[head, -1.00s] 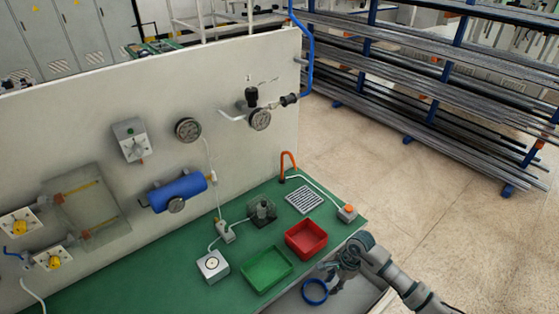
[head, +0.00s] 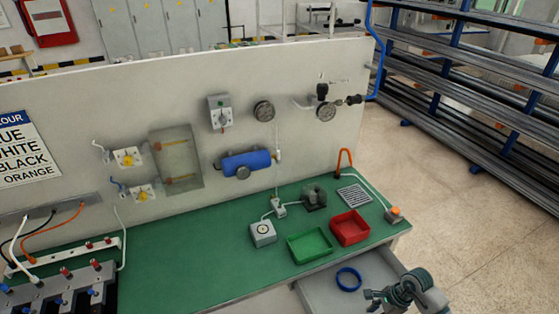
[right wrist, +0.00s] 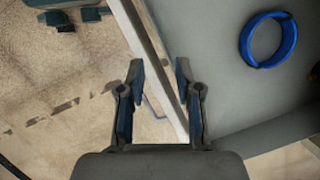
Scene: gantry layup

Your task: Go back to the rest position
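My right gripper (head: 374,297) is at the lower right of the head view, close to the open drawer's right side. In the right wrist view my right gripper (right wrist: 160,85) has its two fingers apart with nothing between them. A blue ring (head: 348,279) lies in the grey drawer (head: 318,292) below the bench; it also shows in the right wrist view (right wrist: 268,40), apart from the fingers. The drawer's rim runs behind the fingers there. My left gripper is not in the head view.
The green bench top (head: 185,250) carries a green tray (head: 310,246), a red tray (head: 350,228), a small grey box (head: 263,234) and an orange-topped button box (head: 394,215). A white panel stands behind, with gauges and a blue cylinder (head: 245,163). Open floor (head: 470,220) lies right, before metal racks.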

